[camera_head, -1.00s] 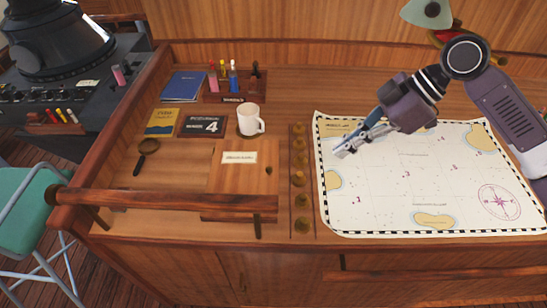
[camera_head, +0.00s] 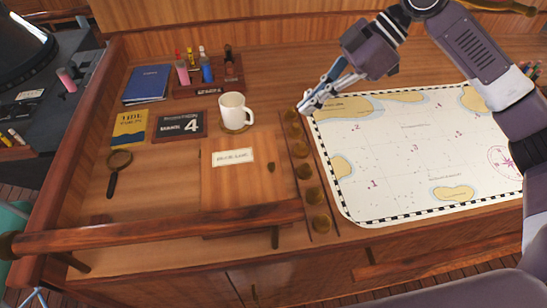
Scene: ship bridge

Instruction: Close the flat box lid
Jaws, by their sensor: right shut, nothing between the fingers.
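The flat wooden box (camera_head: 215,192) lies on the desk left of the brass-knob row. Its lid (camera_head: 240,182) faces up, with a white label (camera_head: 233,157) and a small dark knob (camera_head: 271,167) near its right edge. The rail hides part of the near edge, and I cannot tell whether the lid is fully down. My right gripper (camera_head: 307,104) is shut and empty. It is above the chart's far left corner, up and to the right of the box and apart from it. My left gripper is not in view.
A white mug (camera_head: 234,110) stands just behind the box. A wooden rail (camera_head: 160,228) crosses in front of it. Brass knobs (camera_head: 312,195) line the strip between box and chart (camera_head: 410,150). A magnifying glass (camera_head: 119,160) and small books lie left.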

